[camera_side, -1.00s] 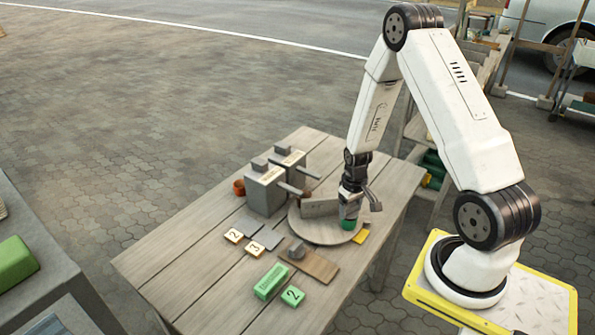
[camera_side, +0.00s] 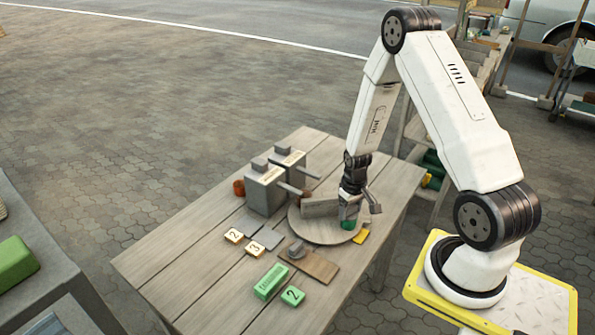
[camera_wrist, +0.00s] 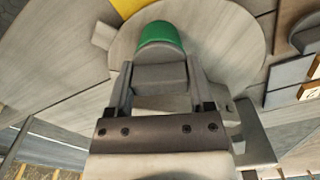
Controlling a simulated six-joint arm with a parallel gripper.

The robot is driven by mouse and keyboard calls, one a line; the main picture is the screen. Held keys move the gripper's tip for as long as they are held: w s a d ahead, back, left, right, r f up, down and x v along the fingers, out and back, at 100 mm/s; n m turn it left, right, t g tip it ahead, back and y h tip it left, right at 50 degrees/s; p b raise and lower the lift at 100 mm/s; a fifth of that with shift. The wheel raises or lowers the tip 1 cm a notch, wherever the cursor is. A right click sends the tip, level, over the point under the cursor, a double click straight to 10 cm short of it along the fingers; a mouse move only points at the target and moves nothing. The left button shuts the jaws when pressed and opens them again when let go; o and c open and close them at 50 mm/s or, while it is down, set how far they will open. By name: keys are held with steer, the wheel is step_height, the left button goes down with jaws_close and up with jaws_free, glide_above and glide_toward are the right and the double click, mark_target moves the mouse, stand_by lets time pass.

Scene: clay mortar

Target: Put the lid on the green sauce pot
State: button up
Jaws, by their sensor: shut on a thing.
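A green rounded pot (camera_side: 348,225) stands on the round grey turntable (camera_side: 308,232), right under my gripper (camera_side: 350,211). In the wrist view the pot (camera_wrist: 160,36) shows as a green curved shape just past the fingertips. My gripper (camera_wrist: 160,82) is shut on a grey block-like piece (camera_wrist: 160,78), which may be the lid. It lies against or over the pot and hides part of it; I cannot tell if it is seated. A separate grey knobbed piece (camera_side: 297,248) sits on a brown board (camera_side: 318,266).
Two grey boxes with handles (camera_side: 265,190) stand at the back left of the turntable, with a long grey block (camera_side: 319,207) beside my gripper. Number tiles (camera_side: 234,236) and a green box (camera_side: 271,280) lie in front. The table's near left end is clear.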

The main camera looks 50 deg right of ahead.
stand_by(0.4)
steer(key=o, duration=1.2)
steer(key=shift+c, duration=0.2)
steer(key=shift+r, duration=0.1)
steer(key=shift+r, duration=3.35)
step_height(320, 180, up, 5)
